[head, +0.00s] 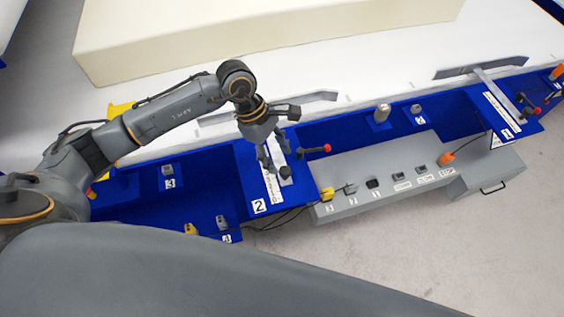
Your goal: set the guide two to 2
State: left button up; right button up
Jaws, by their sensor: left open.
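Guide two is the blue panel marked 2 (259,206), with a pale scale strip (274,190) running along it. The digits on the strip are too small to read. My left gripper (275,168) is open and points down over guide two. My right gripper is not in view.
A grey control box (375,185) with several buttons stands right of guide two. A similar guide marked 1 (507,134) is at the far right. A large cream foam block (260,30) lies on the white conveyor behind. Yellow and grey buttons sit on the left blue ledge.

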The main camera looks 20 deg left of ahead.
pick_arm(q)
jog(key=v, duration=0.7)
jog(key=shift+r, duration=0.3)
jog(key=shift+a, duration=0.15)
